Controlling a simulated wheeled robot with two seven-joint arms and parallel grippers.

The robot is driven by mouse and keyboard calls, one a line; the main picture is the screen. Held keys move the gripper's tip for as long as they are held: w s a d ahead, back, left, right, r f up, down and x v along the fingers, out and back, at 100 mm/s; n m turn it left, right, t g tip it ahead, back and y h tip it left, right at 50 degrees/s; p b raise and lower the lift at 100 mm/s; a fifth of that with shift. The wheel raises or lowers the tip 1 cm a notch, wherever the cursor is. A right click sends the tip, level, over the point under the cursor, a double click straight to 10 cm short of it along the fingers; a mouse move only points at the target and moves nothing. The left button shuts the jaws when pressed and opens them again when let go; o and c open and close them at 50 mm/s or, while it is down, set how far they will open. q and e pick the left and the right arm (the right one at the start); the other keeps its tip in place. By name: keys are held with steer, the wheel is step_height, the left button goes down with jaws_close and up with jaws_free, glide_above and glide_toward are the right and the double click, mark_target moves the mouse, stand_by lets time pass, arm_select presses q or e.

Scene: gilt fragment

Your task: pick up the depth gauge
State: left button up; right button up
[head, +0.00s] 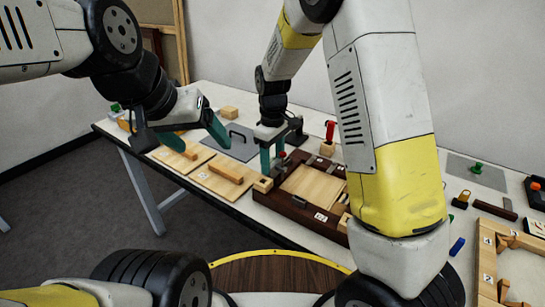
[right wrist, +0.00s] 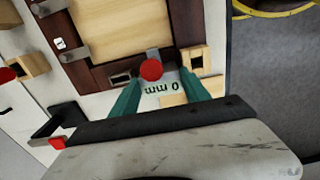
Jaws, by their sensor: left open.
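The depth gauge, with a round red knob (right wrist: 151,70) and a pale plate marked "0 mm", is at the edge of a dark wooden frame (right wrist: 88,75) in the right wrist view. My right gripper's (right wrist: 160,77) two teal fingers stand apart on either side of it, with the knob near the tips. Finger contact with the gauge is not clear. In the head view my right gripper (head: 272,166) points down at the frame's left edge, and mostly hides the gauge. My left gripper (head: 205,148) is open and empty above the table's left part.
The dark frame (head: 290,207) holds a light wooden panel (head: 314,187). Boards with wooden handles (head: 226,172) lie left of it. A red-handled tool (head: 330,131) stands behind. A wooden frame (head: 487,262) and small tools lie at the right. My right arm covers the middle right.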

steer(key=c, duration=0.8)
steer(key=shift+r, duration=0.55)
steer(key=r, duration=0.1)
steer(key=s+r, duration=0.1)
steer(key=shift+s+r, duration=0.1)
steer(key=shift+r, duration=0.25)
steer(key=s+r, duration=0.1)
steer(key=s, duration=1.3)
glide_toward(273, 165)
steer(key=d, duration=0.1)
steer(key=shift+w+f, duration=0.1)
steer(key=shift+w, duration=0.15)
steer(key=shift+f, duration=3.75)
steer(key=shift+f, duration=0.6)
